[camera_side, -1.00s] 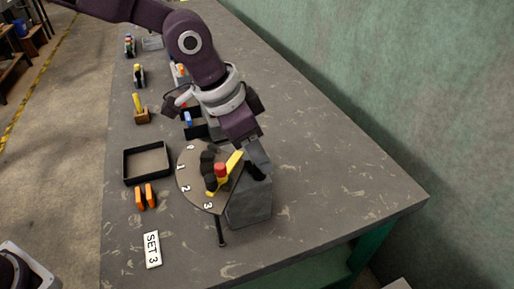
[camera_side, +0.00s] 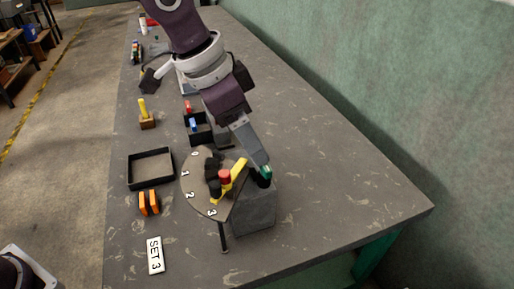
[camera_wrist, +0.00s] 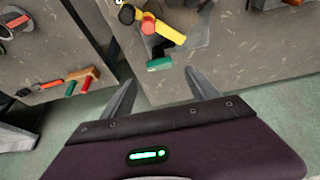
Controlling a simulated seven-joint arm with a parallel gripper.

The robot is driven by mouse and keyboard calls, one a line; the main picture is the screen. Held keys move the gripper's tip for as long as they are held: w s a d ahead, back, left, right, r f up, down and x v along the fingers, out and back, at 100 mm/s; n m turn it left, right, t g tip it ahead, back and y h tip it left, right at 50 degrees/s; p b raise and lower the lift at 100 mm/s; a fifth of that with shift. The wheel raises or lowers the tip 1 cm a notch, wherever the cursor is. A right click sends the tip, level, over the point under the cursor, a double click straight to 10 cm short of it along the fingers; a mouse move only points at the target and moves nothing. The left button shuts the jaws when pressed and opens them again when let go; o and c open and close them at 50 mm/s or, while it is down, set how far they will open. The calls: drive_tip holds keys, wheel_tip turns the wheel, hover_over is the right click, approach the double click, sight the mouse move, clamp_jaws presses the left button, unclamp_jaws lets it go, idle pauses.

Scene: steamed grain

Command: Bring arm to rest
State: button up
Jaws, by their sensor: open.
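A dial plate (camera_side: 196,176) marked 0 to 3 stands on a grey block (camera_side: 254,211). It carries a yellow lever (camera_side: 238,171) with a red knob (camera_side: 224,176); its lower end lies near the 3. The lever (camera_wrist: 170,32) and knob (camera_wrist: 148,23) also show at the top of the wrist view. My gripper (camera_side: 262,160) is just above and behind the dial. In the wrist view its fingers (camera_wrist: 161,77) are spread with nothing between them. A green-ended part (camera_wrist: 159,64) is just beyond the fingertips; whether they touch it I cannot tell.
A "SET 3" card (camera_side: 155,255) lies near the bench's front. An empty black tray (camera_side: 151,169), orange pieces (camera_side: 148,202) and a yellow-handled item on a wooden block (camera_side: 147,114) stand left. The bench right of the dial is clear, up to the green wall (camera_side: 400,90).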

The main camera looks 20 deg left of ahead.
drive_tip(key=shift+s+a+r, duration=0.1)
drive_tip(key=shift+r, duration=0.15)
drive_tip(key=s+a+r+n+t+y, duration=0.1)
drive_tip(key=s+a+r+n+y, duration=0.25)
drive_tip(key=s+a, duration=0.65)
drive_tip(key=s+a+n+t, duration=0.1)
drive_tip(key=s+a+n, duration=0.4)
drive_tip(key=s+a, duration=0.6)
drive_tip(key=shift+s+a+f+n, duration=0.35)
drive_tip(key=shift+s+a, duration=0.05)
drive_tip(key=shift+s, duration=0.75)
